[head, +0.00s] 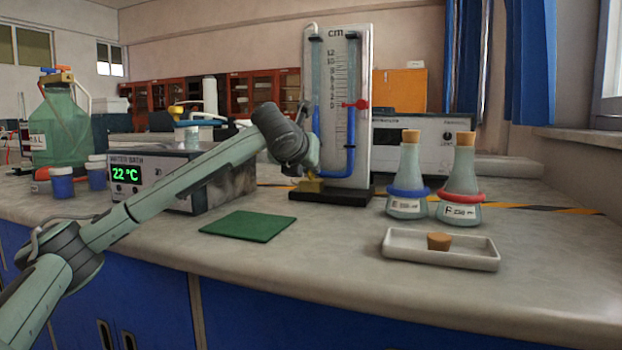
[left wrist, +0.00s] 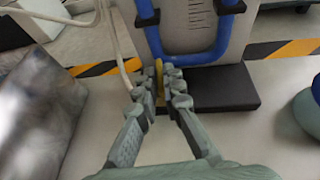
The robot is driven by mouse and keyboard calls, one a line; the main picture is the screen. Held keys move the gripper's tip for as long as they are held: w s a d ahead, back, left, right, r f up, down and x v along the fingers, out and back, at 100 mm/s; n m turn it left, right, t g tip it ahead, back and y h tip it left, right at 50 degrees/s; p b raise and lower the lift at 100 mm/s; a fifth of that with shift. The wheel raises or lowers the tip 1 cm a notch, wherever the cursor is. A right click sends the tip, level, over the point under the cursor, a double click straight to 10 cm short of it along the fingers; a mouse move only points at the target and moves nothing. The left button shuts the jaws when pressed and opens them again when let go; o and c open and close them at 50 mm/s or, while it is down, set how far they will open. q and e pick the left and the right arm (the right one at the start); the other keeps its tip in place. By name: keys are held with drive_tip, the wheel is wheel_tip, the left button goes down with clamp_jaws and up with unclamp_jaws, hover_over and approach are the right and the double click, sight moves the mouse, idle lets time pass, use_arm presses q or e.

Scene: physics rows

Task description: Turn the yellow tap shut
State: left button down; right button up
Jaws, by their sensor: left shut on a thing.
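The yellow tap (head: 313,186) is low at the left foot of the manometer (head: 345,110), beside its black base (head: 345,196). In the left wrist view a narrow yellow part of the tap (left wrist: 159,72) shows upright between the fingertips. My left gripper (head: 308,178) reaches down to it from above and is shut on it. In the left wrist view both fingers (left wrist: 162,82) close in on the yellow part. The fingers hide much of the tap, and the wrist covers part of it in the head view. My right gripper is not in view.
A water bath (head: 215,182) reading 22 °C stands left of the manometer, under my arm. A green mat (head: 248,226) lies in front. Two corked flasks (head: 408,180) and a white tray (head: 400,252) holding a cork (head: 439,241) are to the right. The front middle bench is clear.

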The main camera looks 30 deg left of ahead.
use_arm(q)
drive_tip(key=shift+a+f+m+h+b, duration=0.1)
drive_tip(key=shift+f+m+h+b, duration=0.1)
drive_tip(key=shift+m+h+b, duration=0.35)
drive_tip(key=shift+s+m+t+h, duration=0.1)
drive_tip(key=shift+m+t+h, duration=0.25)
drive_tip(key=shift+h, duration=0.1)
drive_tip(key=c, duration=1.9)
unclamp_jaws()
drive_tip(key=shift+r, duration=0.1)
drive_tip(key=shift+c, duration=0.2)
drive_tip(key=shift+r, duration=0.1)
drive_tip(key=v, duration=1.2)
